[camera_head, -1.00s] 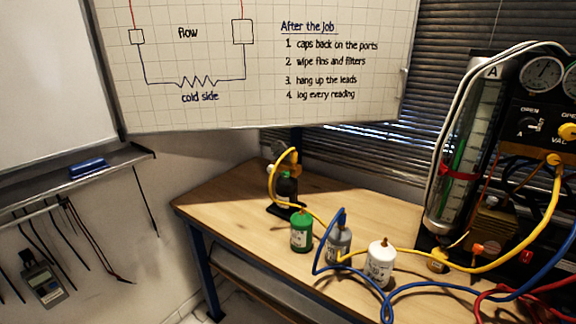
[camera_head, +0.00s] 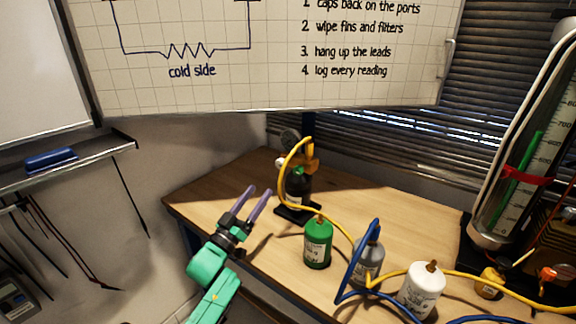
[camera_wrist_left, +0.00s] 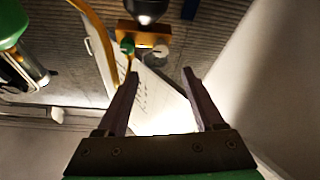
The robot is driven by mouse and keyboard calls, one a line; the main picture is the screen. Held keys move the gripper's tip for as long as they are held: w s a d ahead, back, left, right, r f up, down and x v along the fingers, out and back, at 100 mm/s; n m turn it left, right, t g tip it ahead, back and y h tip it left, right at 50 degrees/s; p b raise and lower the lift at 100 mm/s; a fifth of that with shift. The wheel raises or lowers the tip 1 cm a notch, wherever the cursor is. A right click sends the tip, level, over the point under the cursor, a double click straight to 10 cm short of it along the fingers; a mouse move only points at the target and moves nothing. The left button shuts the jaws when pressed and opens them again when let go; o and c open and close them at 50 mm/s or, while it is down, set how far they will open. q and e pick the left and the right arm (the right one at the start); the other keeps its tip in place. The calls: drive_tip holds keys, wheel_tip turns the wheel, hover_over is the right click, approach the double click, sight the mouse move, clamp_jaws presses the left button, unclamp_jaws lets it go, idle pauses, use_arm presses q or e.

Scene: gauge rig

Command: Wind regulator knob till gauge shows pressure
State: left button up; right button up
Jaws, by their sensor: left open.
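In the left wrist view the brass regulator body (camera_wrist_left: 143,34) lies beyond the open fingers (camera_wrist_left: 158,82). My right gripper is not in view.
A green canister (camera_head: 318,244), a grey one (camera_head: 368,264) and a white one (camera_head: 423,290) stand to the right, with yellow and blue hoses (camera_head: 350,262) looping around them. A glass cylinder (camera_head: 515,180) stands far right. The whiteboard (camera_head: 270,85) hangs above the bench (camera_head: 250,168).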

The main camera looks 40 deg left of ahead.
use_arm(q)
approach(279, 166)
wheel_tip(279, 166, up, 2)
drive_tip(key=w, duration=0.3)
drive_tip(key=x, duration=0.3)
drive_tip(key=p+x, duration=0.1)
drive_tip(key=x, duration=0.1)
drive_tip(key=shift+w+a+f, duration=0.15)
drive_tip(key=shift+a+f, duration=0.05)
drive_tip(key=shift+f, duration=0.05)
drive_tip(key=shift+w+r, duration=0.2)
drive_tip(key=shift+w, duration=0.1)
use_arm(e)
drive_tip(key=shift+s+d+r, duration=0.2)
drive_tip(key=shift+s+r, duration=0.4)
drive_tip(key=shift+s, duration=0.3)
